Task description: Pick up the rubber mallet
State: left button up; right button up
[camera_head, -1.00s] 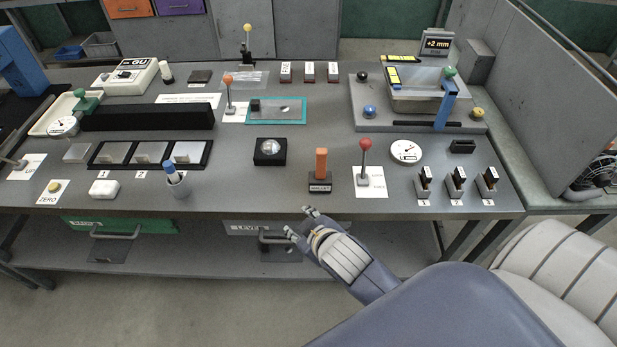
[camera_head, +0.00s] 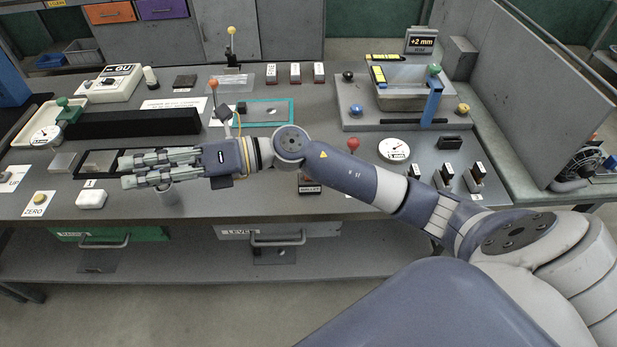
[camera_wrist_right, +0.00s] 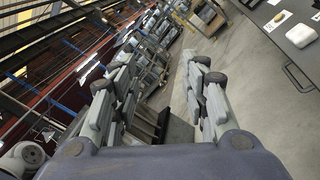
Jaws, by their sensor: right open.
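The rubber mallet is mostly hidden behind my right arm in the head view. Only its dark labelled base block (camera_head: 311,188) shows below the arm, near the front of the bench. The orange handle seen earlier is covered. My right gripper (camera_head: 124,171) reaches left over the bench, above the dark-framed trays, well to the left of the mallet. It is open and empty. In the right wrist view its two fingers (camera_wrist_right: 160,68) are spread apart with nothing between them. My left gripper is not in view.
A white rounded block (camera_head: 91,199) and a yellow button (camera_head: 40,198) lie near the front left.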

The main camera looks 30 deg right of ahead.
jog(key=d+f+n+g+h, duration=0.5)
jog(key=d+f+n+h, duration=0.2)
jog(key=d+f+h, duration=0.3)
jog(key=d+h, duration=0.2)
jog(key=d, duration=0.5)
jog(key=d+h, duration=0.3)
jog(key=d, duration=0.4)
jog(key=w+d+h, duration=0.1)
jog(key=d+h, duration=0.1)
jog(key=d, duration=0.5)
jog(key=shift+d+r+h, duration=0.2)
jog(key=shift+h, duration=0.2)
jog(key=shift+d+f, duration=0.1)
jog(key=shift+d, duration=0.25)
notch_tip(320, 180, down, 5)
jog(key=shift+f+p, duration=0.1)
jog(key=shift+p, duration=0.75)
jog(key=shift+w+f, duration=0.1)
jog(key=shift+f, duration=0.15)
jog(key=f, duration=0.1)
jog(key=f+p, duration=0.2)
jog(key=shift+w+f, duration=0.25)
jog(key=shift+f, duration=0.6)
jog(key=shift+w, duration=0.1)
grip_shut()
